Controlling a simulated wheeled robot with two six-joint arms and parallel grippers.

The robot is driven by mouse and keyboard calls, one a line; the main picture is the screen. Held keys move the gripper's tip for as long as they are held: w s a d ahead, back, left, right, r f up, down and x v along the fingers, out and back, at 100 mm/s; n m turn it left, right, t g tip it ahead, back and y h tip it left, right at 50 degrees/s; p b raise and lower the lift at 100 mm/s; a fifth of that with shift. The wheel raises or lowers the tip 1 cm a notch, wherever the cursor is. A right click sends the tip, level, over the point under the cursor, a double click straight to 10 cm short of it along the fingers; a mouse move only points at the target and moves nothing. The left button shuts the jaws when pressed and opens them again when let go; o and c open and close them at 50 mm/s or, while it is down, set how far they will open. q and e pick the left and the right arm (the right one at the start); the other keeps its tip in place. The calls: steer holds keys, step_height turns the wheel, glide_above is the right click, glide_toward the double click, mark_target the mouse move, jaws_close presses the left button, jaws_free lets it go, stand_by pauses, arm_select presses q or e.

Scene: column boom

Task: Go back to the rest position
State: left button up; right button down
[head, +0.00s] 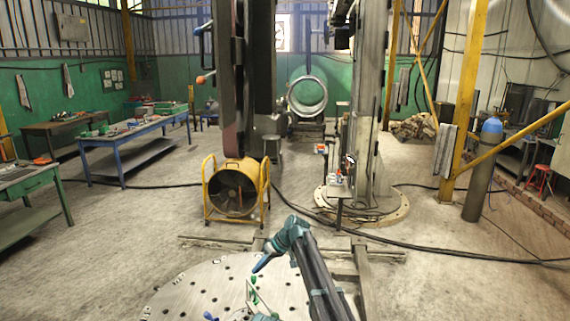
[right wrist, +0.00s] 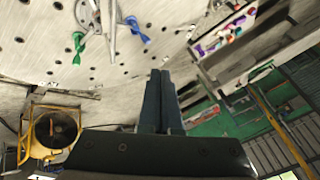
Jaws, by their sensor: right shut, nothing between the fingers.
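My right gripper (head: 257,267) hangs from the bent arm that comes in at the bottom of the head view. It points down and to the left, above the round perforated metal table (head: 185,290). In the right wrist view my right gripper (right wrist: 160,74) has its two dark fingers side by side, touching, with nothing between them. My left gripper and arm do not show in either view.
Clamps with a green handle (right wrist: 78,46) and a blue handle (right wrist: 136,29) stand on the round table, close to the gripper. A yellow-framed fan (head: 236,188) stands behind the table. A blue workbench (head: 130,138) is at the left, a gas cylinder (head: 481,180) at the right.

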steer(key=s+d+f+m+h, duration=0.2)
steer(key=s+d+m+h, duration=0.2)
steer(key=s+d, duration=1.1)
steer(key=s+d+f+m+h, duration=0.2)
steer(key=s+d+m+h, duration=0.15)
steer(key=s+d, duration=1.1)
arm_select(q)
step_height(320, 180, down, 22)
steer(key=b, duration=2.2)
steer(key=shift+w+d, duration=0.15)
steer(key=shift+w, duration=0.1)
arm_select(e)
steer(key=s+a+f+n, duration=0.1)
steer(key=s+a+f, duration=0.2)
steer(key=f, duration=0.4)
steer(key=s+a+f+n, duration=0.1)
steer(key=s+a+f, duration=0.3)
steer(key=a+f, duration=0.2)
steer(key=s+a+f+n+g, duration=0.1)
steer(key=s+a+f, duration=0.2)
steer(key=f, duration=0.6)
steer(key=shift+s+a+f+h, duration=0.15)
steer(key=shift+a+h, duration=0.3)
steer(key=shift+a, duration=0.55)
